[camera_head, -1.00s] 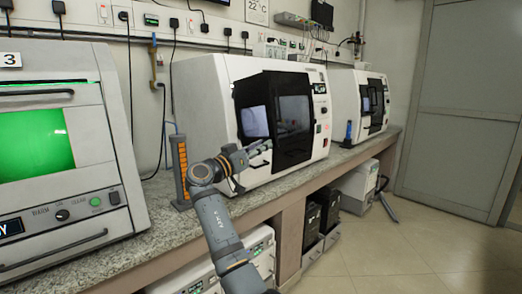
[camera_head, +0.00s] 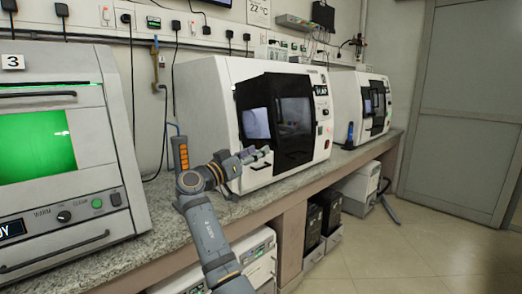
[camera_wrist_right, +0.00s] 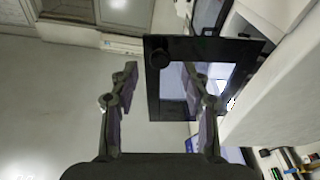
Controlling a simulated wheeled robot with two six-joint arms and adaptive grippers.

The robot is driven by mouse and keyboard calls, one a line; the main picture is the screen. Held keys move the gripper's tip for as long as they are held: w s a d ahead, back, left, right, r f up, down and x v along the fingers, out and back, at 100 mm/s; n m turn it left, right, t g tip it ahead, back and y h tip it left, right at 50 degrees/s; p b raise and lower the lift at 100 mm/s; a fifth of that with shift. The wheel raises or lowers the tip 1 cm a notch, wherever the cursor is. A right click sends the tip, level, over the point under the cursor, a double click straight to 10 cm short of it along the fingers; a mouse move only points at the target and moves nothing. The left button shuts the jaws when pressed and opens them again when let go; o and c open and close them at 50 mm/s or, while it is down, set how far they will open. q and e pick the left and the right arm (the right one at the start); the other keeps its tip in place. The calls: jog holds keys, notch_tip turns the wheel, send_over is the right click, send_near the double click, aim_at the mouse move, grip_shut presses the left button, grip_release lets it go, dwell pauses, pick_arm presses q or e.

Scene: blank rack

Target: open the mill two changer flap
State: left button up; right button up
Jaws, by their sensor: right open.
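The middle white mill (camera_head: 215,110) stands on the bench, with a dark front. At the left of that front is a small pale pane in a black surround (camera_head: 255,123), which looks like the changer flap. The right wrist view shows a black-framed clear panel (camera_wrist_right: 152,100) with a round dark knob (camera_wrist_right: 159,53). My right gripper (camera_head: 266,153) is in front of the mill's lower left front. In the right wrist view its fingers (camera_wrist_right: 160,85) are apart and empty; the right finger overlaps the panel, and contact cannot be told. My left gripper is out of view.
A machine with a green window (camera_head: 35,140) stands close at left. An orange-and-grey upright block (camera_head: 181,155) is near my right arm on the bench (camera_head: 150,245). Another white mill (camera_head: 345,95) stands beyond. The floor (camera_head: 410,245) at right is clear.

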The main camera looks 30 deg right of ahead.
jog(key=v, duration=0.4)
jog(key=shift+s+a, duration=0.1)
jog(key=shift+a, duration=0.2)
